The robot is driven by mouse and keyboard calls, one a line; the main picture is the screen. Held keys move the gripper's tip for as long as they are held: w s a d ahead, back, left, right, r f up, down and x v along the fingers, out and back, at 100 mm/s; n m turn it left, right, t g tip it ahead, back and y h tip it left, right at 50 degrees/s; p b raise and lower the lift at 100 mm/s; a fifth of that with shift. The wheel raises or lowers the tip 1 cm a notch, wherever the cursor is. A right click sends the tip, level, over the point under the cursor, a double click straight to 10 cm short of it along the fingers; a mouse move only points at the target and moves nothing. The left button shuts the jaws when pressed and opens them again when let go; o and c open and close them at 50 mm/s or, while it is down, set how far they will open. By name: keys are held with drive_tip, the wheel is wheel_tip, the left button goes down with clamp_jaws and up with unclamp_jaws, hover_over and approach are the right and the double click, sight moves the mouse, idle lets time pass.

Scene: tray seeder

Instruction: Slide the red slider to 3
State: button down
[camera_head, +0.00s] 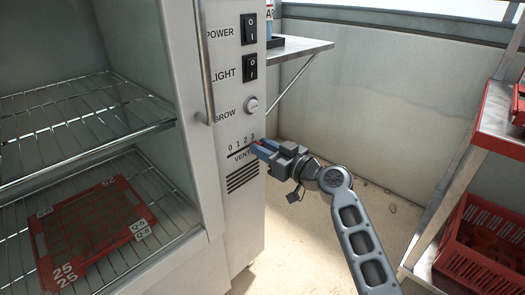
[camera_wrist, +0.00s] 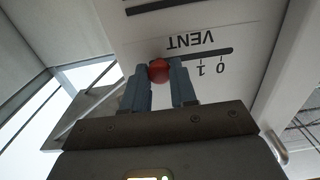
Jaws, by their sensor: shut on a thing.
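The red slider (camera_wrist: 158,70) is a round knob on the VENT slot (camera_wrist: 212,54) of the white panel. In the wrist view, which shows the panel upside down, it sits between the two fingers of my gripper (camera_wrist: 160,76), which is shut on it. The marks 0 and 1 show to its right; 2 and 3 are hidden by a finger and the knob. In the head view my gripper (camera_head: 260,149) is at the right end of the scale (camera_head: 241,142), just below the 3. The knob is mostly hidden there.
Above the scale are a GROW knob (camera_head: 251,105), a LIGHT switch (camera_head: 250,68) and a POWER switch (camera_head: 249,29). A vertical handle (camera_head: 205,70) stands left of them. A red crate (camera_head: 487,243) is on the rack at right. Clear floor lies behind my arm.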

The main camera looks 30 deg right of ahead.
drive_tip(key=c, duration=0.9)
unclamp_jaws()
drive_tip(key=shift+d, duration=0.25)
drive_tip(key=v, duration=0.7)
drive_tip(key=shift+s+d+p, duration=0.1)
drive_tip(key=shift+s+p, duration=0.2)
drive_tip(key=shift+p, duration=0.05)
